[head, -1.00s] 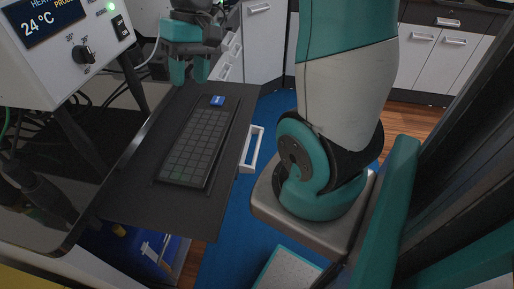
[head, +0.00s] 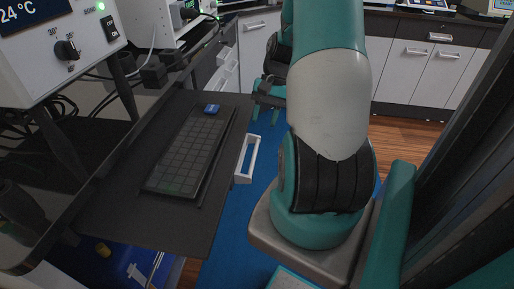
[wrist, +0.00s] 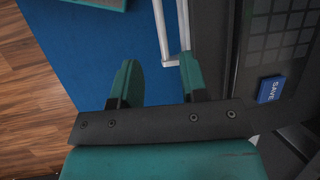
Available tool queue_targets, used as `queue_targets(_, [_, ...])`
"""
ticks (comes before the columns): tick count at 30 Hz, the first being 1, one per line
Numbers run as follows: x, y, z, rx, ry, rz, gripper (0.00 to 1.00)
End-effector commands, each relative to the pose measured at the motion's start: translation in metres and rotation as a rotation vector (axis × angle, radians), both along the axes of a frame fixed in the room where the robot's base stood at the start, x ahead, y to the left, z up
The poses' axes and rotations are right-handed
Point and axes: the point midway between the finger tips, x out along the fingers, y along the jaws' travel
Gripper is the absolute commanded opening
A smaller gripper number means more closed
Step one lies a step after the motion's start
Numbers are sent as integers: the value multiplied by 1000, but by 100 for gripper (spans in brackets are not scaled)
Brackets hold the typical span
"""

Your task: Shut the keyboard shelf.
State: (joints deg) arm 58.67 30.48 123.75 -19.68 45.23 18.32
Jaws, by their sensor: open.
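The keyboard shelf (head: 190,225) is a dark flat board, pulled out from under the desk at left in the head view. A dark keyboard (head: 185,155) and a blue key block (head: 211,109) lie on it; the block reads SAVE in the wrist view (wrist: 271,90). A pale bar handle (head: 248,160) shows beside the shelf's right edge. My gripper (head: 266,108) is off that edge near the far corner, partly hidden by my arm. In the wrist view my gripper (wrist: 161,78) is open and empty, its right finger near the handle and shelf edge (wrist: 226,60).
A white control box (head: 60,45) stands on the desk at left. White drawers and cabinets (head: 420,65) line the back. A blue mat (head: 235,220) covers the floor right of the shelf. Beneath the shelf is a blue container (head: 125,262).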

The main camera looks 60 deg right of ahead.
Motion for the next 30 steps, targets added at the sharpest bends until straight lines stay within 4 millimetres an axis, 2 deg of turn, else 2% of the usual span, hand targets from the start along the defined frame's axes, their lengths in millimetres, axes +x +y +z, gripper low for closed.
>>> queue_targets(1, [0,6,-13,5,4,2,40])
queue_targets(6, [1,22,-46,4,2,2,40])
queue_targets(12, [1,34,-72,2,2,2,40])
queue_targets(18, [2,38,-80,0,0,1,40])
queue_targets(25, [2,38,-80,-1,-1,1,40])
queue_targets(26, [2,38,-80,-1,-1,1,36])
queue_targets(30, [2,38,-80,-1,-1,1,3])
